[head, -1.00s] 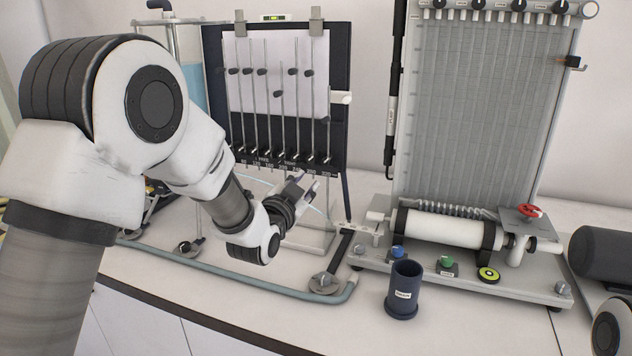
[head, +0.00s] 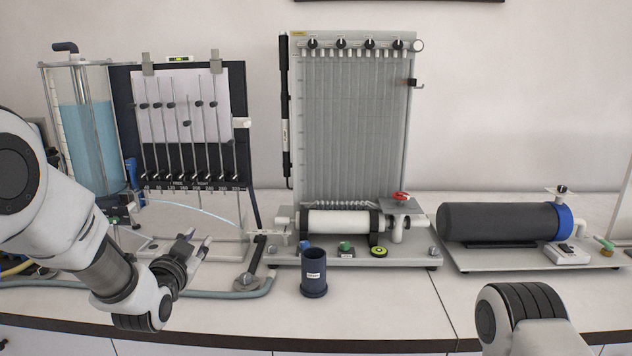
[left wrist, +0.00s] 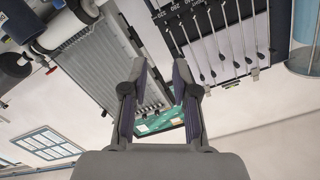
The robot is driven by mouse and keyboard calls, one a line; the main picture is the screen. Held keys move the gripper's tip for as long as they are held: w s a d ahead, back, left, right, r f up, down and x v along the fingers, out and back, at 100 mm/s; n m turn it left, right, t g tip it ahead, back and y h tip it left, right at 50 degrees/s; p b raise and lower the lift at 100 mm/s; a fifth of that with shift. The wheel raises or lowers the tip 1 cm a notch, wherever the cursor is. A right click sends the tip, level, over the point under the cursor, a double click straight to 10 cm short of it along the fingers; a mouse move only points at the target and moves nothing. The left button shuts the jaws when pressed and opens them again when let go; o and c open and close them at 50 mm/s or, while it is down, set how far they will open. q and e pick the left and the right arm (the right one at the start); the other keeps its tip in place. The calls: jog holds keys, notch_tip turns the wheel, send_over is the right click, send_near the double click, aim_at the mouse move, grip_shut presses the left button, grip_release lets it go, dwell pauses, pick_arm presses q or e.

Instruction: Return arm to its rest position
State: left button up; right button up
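My left arm comes in from the left in the head view, bent at the elbow. Its gripper (head: 197,245) is low over the bench, in front of the dark manometer board (head: 240,165) with several thin tubes. In the left wrist view the two fingers of my left gripper (left wrist: 159,68) stand apart with nothing between them. That view looks tilted, with the grey multi-tube panel (left wrist: 97,58) and the manometer board (left wrist: 164,28) showing beyond the fingers. Part of my right arm shows at the lower right of the head view; its gripper is out of the picture.
A dark cup (head: 314,283) stands near the bench's front edge, right of my left gripper. The tall grey panel (head: 352,130) with a red valve wheel (head: 400,196) is behind it. A black cylinder (head: 500,222) lies at right. A water tank (head: 88,140) stands at left.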

pick_arm(q)
jog(key=s+f+n+g, duration=0.2)
jog(key=s+f+g, duration=0.35)
jog(key=f, duration=0.95)
jog(key=s+f+n+g, duration=0.1)
jog(key=s+f+g, duration=0.2)
jog(key=s+f, duration=0.9)
jog(key=s+f+n+g, duration=0.1)
jog(key=s+f+g, duration=0.3)
jog(key=s+f, duration=0.4)
jog(key=s+f+n+g, duration=0.2)
jog(key=s+f+g, duration=0.3)
jog(key=s, duration=1.2)
notch_tip(320, 180, down, 4)
jog(key=shift+a+r+n, duration=0.1)
jog(key=shift+a+n, duration=0.2)
jog(key=shift+a, duration=0.15)
